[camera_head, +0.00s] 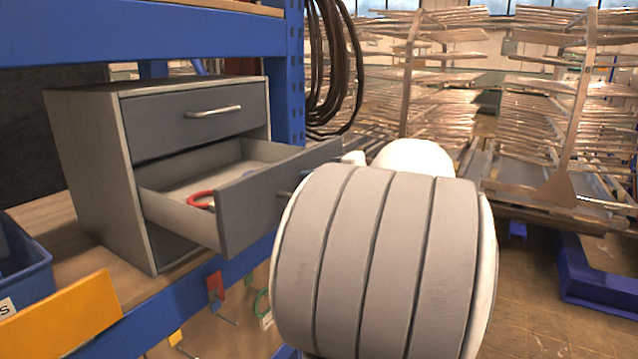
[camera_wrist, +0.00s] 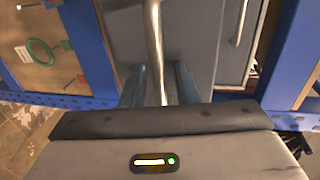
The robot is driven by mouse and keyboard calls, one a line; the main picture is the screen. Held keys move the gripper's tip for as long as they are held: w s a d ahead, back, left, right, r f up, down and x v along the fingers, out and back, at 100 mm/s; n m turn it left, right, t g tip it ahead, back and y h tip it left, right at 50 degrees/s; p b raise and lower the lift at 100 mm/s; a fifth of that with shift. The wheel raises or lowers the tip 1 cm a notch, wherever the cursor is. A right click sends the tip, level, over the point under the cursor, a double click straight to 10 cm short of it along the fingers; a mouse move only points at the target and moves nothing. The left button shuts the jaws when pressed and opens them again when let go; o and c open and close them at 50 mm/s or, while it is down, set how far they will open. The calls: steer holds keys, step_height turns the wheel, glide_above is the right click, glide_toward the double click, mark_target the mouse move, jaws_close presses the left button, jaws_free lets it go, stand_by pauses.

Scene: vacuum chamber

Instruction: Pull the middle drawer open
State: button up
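A grey drawer cabinet (camera_head: 95,160) stands on a wooden shelf. Its top drawer (camera_head: 195,118) is shut. The middle drawer (camera_head: 245,205) stands well out of the cabinet, with a red ring-shaped item (camera_head: 200,199) inside. Its handle is mostly hidden behind my arm in the head view. In the wrist view, the metal handle bar (camera_wrist: 154,40) runs down between the two fingers of my gripper (camera_wrist: 160,88). The fingers stand on either side of the bar, with a visible gap on each side.
A blue rack post (camera_head: 290,80) and blue beam (camera_head: 180,305) frame the shelf. Tools hang below it. A blue bin (camera_head: 25,265) sits left of the cabinet. Dark cables (camera_head: 333,70) hang behind the drawer. Metal racks (camera_head: 560,120) stand at the right.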

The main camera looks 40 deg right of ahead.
steer(key=b+v, duration=0.1)
steer(key=v, duration=0.6)
steer(key=shift+s, duration=0.4)
steer(key=shift+d, duration=0.15)
